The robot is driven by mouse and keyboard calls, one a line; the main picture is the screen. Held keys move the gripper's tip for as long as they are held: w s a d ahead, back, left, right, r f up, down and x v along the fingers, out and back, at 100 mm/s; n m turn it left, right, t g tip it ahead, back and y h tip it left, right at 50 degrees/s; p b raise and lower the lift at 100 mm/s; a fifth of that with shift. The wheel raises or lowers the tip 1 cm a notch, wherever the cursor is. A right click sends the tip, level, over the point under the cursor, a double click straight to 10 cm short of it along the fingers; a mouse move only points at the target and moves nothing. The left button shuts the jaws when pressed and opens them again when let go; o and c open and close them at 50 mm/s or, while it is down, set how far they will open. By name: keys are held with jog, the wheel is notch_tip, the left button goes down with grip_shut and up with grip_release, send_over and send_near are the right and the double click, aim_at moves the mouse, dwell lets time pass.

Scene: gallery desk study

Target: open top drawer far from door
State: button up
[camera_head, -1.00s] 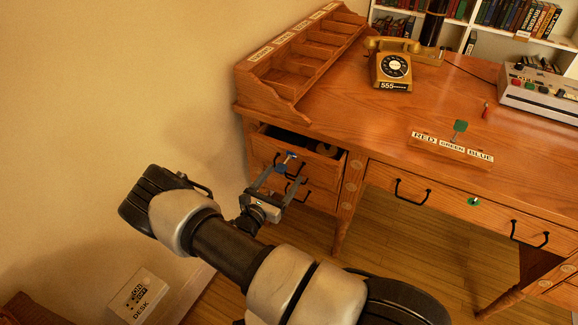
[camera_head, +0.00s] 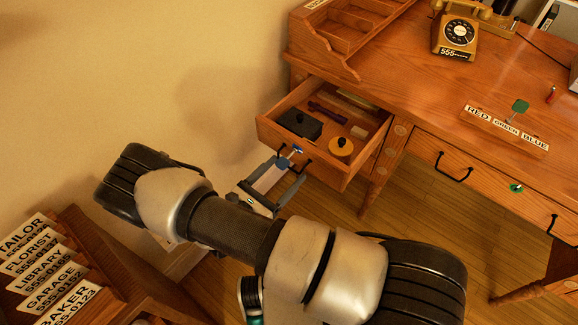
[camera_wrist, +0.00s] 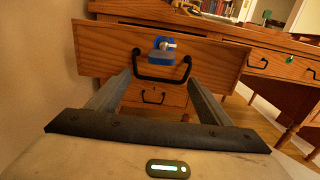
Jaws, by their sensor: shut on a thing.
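The top drawer (camera_head: 310,158) on the left side of the wooden desk (camera_head: 420,95) is pulled well out, its inside showing. Its front (camera_wrist: 108,50) fills the upper part of the wrist view. A black loop handle (camera_wrist: 157,79) is on the front, below a blue lock-like fitting (camera_wrist: 158,57) with a silver key-like piece. My gripper (camera_head: 291,165) is at the drawer front, its two fingers on either side of the handle, shut on it. The fingertip contact is partly hidden.
A wall is close on the left. A rack of name cards (camera_head: 50,265) stands at lower left. Floor (camera_head: 400,225) is clear under the desk.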

jog(key=shift+s+a, duration=0.1)
jog(key=o, duration=1.4)
jog(key=shift+c, duration=0.2)
jog(key=p+v, duration=0.1)
jog(key=v, duration=1.1)
